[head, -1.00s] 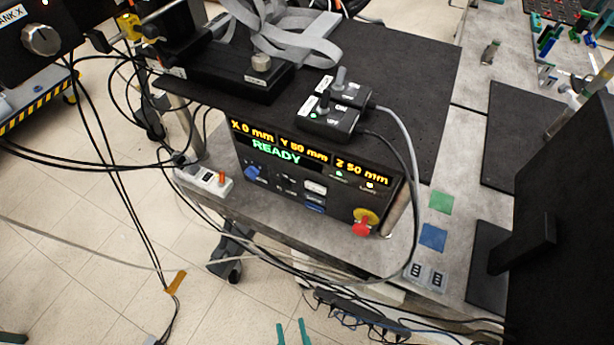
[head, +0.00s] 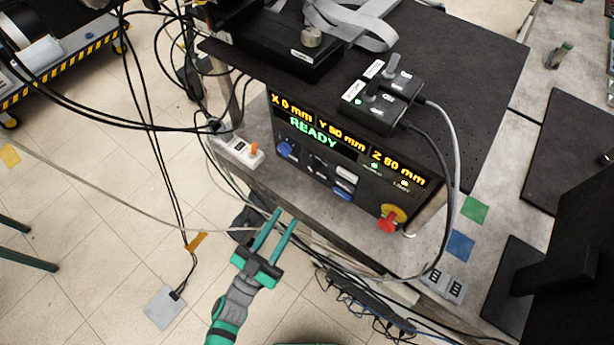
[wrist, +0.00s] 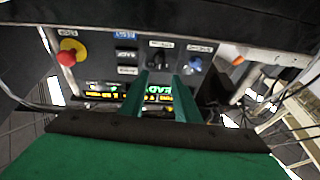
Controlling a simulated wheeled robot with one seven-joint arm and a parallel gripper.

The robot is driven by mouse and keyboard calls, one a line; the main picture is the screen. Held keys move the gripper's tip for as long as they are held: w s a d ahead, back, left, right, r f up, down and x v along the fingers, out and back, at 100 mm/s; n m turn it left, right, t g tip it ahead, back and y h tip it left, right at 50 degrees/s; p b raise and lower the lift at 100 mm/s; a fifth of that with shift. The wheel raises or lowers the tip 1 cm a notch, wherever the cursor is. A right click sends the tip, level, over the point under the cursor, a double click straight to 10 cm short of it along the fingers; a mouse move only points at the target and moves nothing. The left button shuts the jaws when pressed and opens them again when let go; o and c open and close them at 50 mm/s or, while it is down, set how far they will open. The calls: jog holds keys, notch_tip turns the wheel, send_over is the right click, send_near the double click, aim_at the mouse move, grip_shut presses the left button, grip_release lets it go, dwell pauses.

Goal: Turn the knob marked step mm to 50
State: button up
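The black control box (head: 330,165) stands on the bench, its front panel showing X 0 mm, a Y and a Z value, and READY in green. A blue knob (head: 285,149) is at the panel's left, with a small dark knob (head: 312,165) beside it. The wrist view shows the panel upside down, with the blue knob (wrist: 195,64) and the dark knob (wrist: 160,56). Their labels are too small to read, so I cannot tell which is marked step mm. My gripper (head: 286,216) is open and empty, in front of and below the panel, apart from both knobs.
A red stop button (head: 388,224) on a yellow base is at the panel's right. Two switch boxes (head: 380,102) sit on top. A white box with an orange switch (head: 240,151) lies left of the panel. Cables hang along the bench's front edge.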

aim_at(311, 172)
jog(key=shift+m+h, duration=0.3)
jog(key=shift+h, duration=0.6)
jog(key=x, duration=1.3)
jog(key=shift+w+a, duration=0.25)
jog(key=shift+w, duration=0.35)
jog(key=shift+c, duration=0.2)
grip_shut()
